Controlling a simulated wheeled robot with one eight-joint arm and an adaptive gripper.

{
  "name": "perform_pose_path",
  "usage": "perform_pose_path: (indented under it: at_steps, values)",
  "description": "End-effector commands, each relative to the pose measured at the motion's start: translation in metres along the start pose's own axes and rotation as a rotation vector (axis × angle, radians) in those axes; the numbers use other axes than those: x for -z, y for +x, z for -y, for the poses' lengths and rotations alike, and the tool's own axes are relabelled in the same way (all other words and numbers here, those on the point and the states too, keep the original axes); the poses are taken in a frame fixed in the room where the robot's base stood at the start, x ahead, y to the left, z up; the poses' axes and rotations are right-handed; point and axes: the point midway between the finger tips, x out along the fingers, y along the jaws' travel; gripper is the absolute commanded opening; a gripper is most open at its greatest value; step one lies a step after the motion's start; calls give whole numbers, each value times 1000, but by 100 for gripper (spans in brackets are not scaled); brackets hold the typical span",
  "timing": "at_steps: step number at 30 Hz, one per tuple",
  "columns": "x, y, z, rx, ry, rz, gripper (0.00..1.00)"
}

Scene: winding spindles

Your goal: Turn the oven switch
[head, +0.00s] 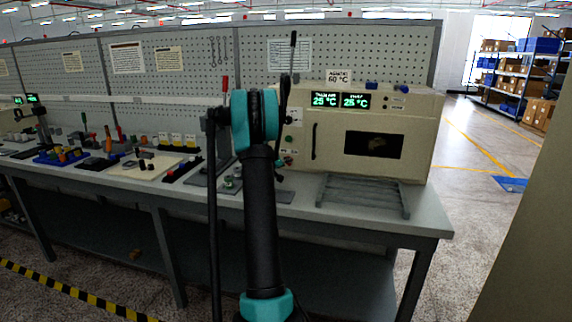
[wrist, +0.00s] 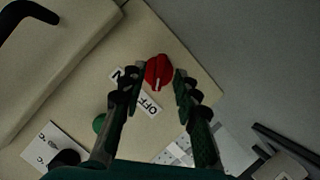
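The beige oven (head: 395,115) stands on the workbench, with two green displays (head: 341,100) both reading 25 °C. In the wrist view, its red round switch (wrist: 158,70) has a white mark pointing toward the OFF label (wrist: 150,105). An ON label (wrist: 117,73), partly covered by a finger, lies to the left. My gripper (wrist: 157,80) is open, with one finger left and one right of the switch. A small gap shows at the left finger; the right finger is very close, and I cannot tell whether it touches. My arm hides most of the gripper in the head view.
A green button (wrist: 99,123) sits on the panel near the left finger. A wire rack (head: 365,195) lies on the bench before the oven. A black oven handle (head: 314,141) stands out beside the window. Several fixtures fill the bench at left.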

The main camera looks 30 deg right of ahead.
Motion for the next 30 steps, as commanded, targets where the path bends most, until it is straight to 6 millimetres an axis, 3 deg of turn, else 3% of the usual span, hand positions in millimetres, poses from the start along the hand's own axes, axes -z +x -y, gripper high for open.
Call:
perform_pose_path:
  at_steps: [6, 14, 22, 30]
  values:
    - [0, 16, 0, 0, 2, 0, 31]
    - [0, 17, 0, 0, 1, 0, 31]
    - [0, 17, 0, 0, 1, 0, 1]
    - [0, 16, 0, 1, 3, 0, 0]
